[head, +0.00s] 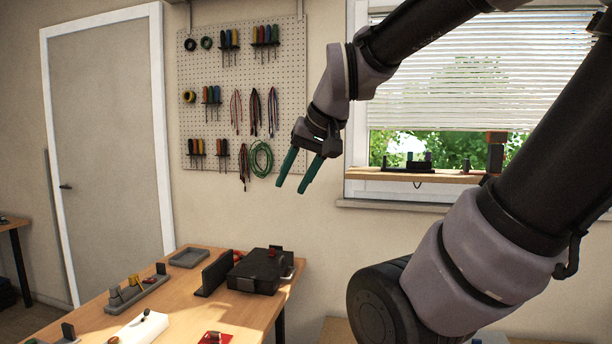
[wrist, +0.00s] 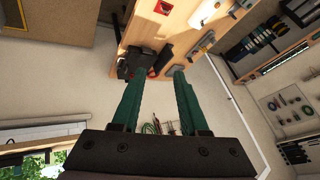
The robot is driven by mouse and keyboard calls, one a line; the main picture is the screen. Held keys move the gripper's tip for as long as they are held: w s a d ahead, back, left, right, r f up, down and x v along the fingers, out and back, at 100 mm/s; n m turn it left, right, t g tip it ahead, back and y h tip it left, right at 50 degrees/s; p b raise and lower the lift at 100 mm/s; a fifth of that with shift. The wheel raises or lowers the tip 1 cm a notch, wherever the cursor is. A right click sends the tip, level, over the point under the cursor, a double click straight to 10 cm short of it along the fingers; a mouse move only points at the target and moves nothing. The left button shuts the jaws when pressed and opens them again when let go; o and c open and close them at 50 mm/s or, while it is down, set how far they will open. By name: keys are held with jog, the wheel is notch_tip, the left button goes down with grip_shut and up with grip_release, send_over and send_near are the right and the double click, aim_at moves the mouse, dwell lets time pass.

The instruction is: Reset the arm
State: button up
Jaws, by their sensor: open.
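My gripper (head: 296,186) hangs in the air in front of the wall, between the pegboard and the window in the head view. Its two green fingers are apart, with nothing between them. In the wrist view my gripper (wrist: 153,80) also shows open and empty, with the workbench beyond its fingertips. My arm reaches in from the upper right of the head view. The gripper touches nothing that I can see.
A wooden workbench (head: 92,309) stands at lower left, bearing a black case (head: 262,271), a grey tray (head: 189,257) and a grey rack (head: 138,293). The pegboard (head: 222,116) holds tools and cables. A window shelf (head: 430,175) is at right. Air around the gripper is clear.

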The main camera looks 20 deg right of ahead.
jog(key=shift+s+d+r+m, duration=0.25)
jog(key=shift+s+d, duration=0.15)
jog(key=shift+s, duration=0.1)
jog(key=shift+s+d+r+m, duration=0.25)
jog(key=shift+s+d, duration=0.15)
jog(key=shift+s, duration=0.1)
dwell(0.6)
